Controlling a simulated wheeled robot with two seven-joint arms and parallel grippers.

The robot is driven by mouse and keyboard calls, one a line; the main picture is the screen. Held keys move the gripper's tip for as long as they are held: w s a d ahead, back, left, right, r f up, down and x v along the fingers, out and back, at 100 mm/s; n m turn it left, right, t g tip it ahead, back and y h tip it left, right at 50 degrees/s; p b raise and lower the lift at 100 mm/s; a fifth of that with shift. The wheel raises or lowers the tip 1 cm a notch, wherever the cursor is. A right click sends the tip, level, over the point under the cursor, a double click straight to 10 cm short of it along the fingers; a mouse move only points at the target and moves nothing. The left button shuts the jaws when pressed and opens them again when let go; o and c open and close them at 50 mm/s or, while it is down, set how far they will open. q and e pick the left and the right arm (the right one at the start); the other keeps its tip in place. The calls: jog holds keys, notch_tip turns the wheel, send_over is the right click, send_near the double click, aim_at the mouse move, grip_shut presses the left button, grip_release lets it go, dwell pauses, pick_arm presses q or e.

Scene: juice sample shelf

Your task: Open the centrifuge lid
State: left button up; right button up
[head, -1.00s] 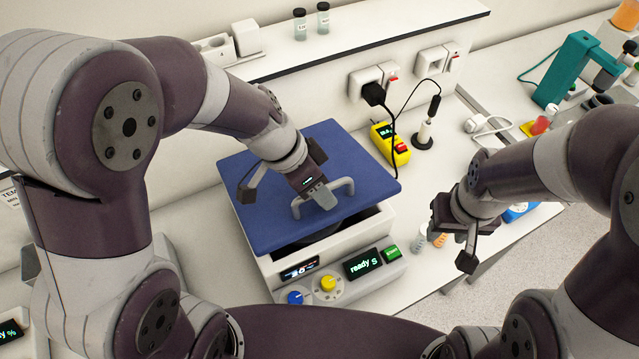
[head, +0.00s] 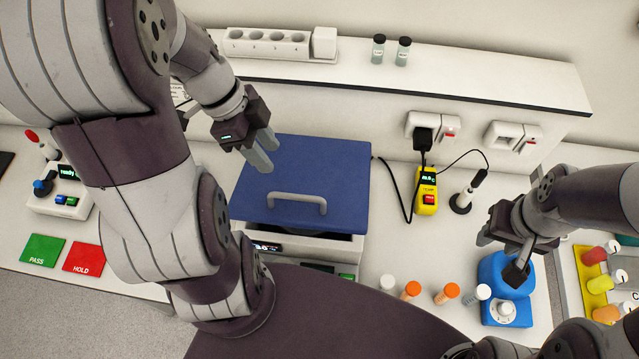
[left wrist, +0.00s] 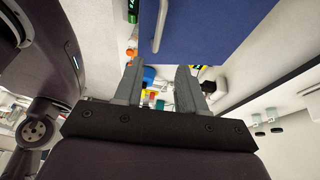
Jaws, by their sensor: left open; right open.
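The centrifuge has a blue lid (head: 320,165) with a grey bar handle (head: 297,198) near its front edge. The lid's front edge stands a little above the pale body (head: 345,247), with a dark gap below it. My left gripper (head: 267,153) is open and empty, over the lid's left side, behind and left of the handle and apart from it. In the left wrist view, the fingers (left wrist: 158,80) are spread, with the lid (left wrist: 225,25) and handle (left wrist: 161,28) beyond them.
Several capped vials (head: 446,293) stand right of the centrifuge, near the blue device (head: 508,285). A yellow meter (head: 427,190) with a black cable is on the bench behind them. A shelf (head: 480,85) runs along the back. Green and red pads (head: 84,259) lie at left.

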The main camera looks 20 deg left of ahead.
pick_arm(q)
jog(key=b, duration=0.9)
send_near(290, 195)
notch_tip(290, 195, down, 4)
jog(key=shift+d+f+b, duration=0.65)
jog(key=shift+d+f, duration=0.3)
jog(key=shift+d, duration=0.25)
jog(key=shift+w+d+f+p, duration=0.1)
jog(key=shift+d+f+p, duration=0.05)
jog(key=shift+d+p, duration=0.4)
jog(key=shift+d+f, duration=0.1)
jog(key=shift+f, duration=0.25)
jog(key=shift+a+f, duration=0.25)
jog(key=shift+a, duration=0.3)
jog(key=shift+d, duration=0.2)
grip_shut()
pick_arm(e)
notch_tip(290, 195, down, 9)
jog(key=a, duration=0.1)
jog(key=shift+a+r, duration=0.15)
jog(key=shift+r, duration=0.05)
